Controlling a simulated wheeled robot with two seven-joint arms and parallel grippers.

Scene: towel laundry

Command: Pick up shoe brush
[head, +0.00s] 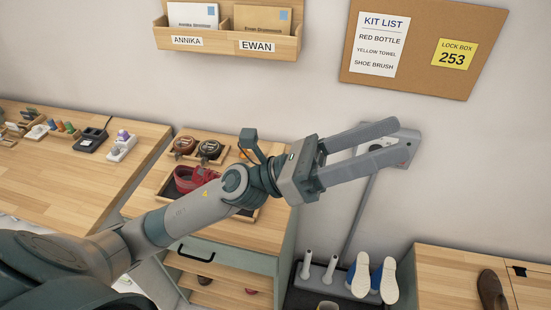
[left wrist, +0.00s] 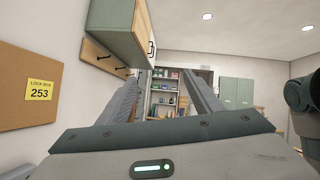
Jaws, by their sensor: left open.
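I cannot make out a shoe brush for certain in either view. A brown oval object (head: 491,290) lies on the right counter at the lower right of the head view; I cannot tell whether it is a brush or a shoe. My left gripper (head: 388,141) is open and empty, raised in front of the wall with its fingers pointing right, well above the counters. Its two spread fingers also show in the left wrist view (left wrist: 166,90), with nothing between them. My right gripper is not in view.
A wooden cabinet (head: 255,232) with trays and a red item (head: 190,178) stands below my left arm. Blue shoes (head: 361,275) stand on a rack beside the right counter (head: 440,270). A corkboard (head: 420,80) with a kit list hangs behind. A wall cupboard (left wrist: 118,28) shows in the wrist view.

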